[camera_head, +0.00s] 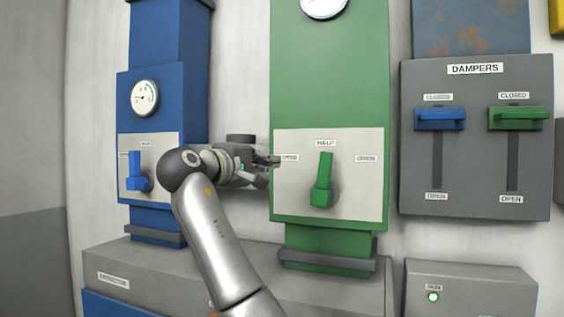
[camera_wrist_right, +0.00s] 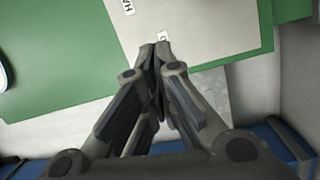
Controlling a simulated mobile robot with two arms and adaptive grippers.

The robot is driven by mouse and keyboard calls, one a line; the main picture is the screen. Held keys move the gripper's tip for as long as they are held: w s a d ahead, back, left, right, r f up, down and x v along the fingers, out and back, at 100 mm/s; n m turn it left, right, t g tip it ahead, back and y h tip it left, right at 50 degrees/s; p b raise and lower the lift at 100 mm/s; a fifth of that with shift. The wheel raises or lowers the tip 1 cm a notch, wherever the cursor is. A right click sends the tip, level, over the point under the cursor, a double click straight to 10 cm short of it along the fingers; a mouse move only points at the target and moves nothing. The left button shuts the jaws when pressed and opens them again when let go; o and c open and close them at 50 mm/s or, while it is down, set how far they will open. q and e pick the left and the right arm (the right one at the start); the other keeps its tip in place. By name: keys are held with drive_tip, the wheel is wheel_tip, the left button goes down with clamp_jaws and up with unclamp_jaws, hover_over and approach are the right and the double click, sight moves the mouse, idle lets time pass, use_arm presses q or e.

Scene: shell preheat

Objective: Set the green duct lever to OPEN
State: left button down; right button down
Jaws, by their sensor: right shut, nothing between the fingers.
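The green duct lever (camera_head: 322,180) is on a pale plate (camera_head: 350,205) on the green duct. It points up, leaning slightly right, toward the HALF label (camera_head: 326,143). A label at the plate's right (camera_head: 367,158) is too blurred to read surely; one at its left (camera_head: 289,157) is partly hidden by my gripper. My right gripper (camera_head: 275,165) is left of the lever, apart from it, its tips by the plate's left edge. In the right wrist view its fingers (camera_wrist_right: 155,47) are together and empty before the plate (camera_wrist_right: 205,30); the lever is not seen there. My left gripper is not in view.
A blue duct with a blue lever (camera_head: 135,170) stands at left, partly behind my arm. A DAMPERS panel (camera_head: 475,185) at right has a blue handle (camera_head: 439,118) and a green handle (camera_head: 518,118), both up. A grey box with a lit lamp (camera_head: 433,297) is below it.

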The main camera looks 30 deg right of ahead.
sight(323, 180)
drive_tip(key=w+d+f+p, duration=0.1)
drive_tip(key=d+f+p, duration=0.1)
drive_tip(key=d+p, duration=0.5)
drive_tip(key=d, duration=0.3)
drive_tip(key=shift+d+g+y+p, duration=0.3)
drive_tip(key=shift+d, duration=0.1)
drive_tip(key=shift+r, duration=0.1)
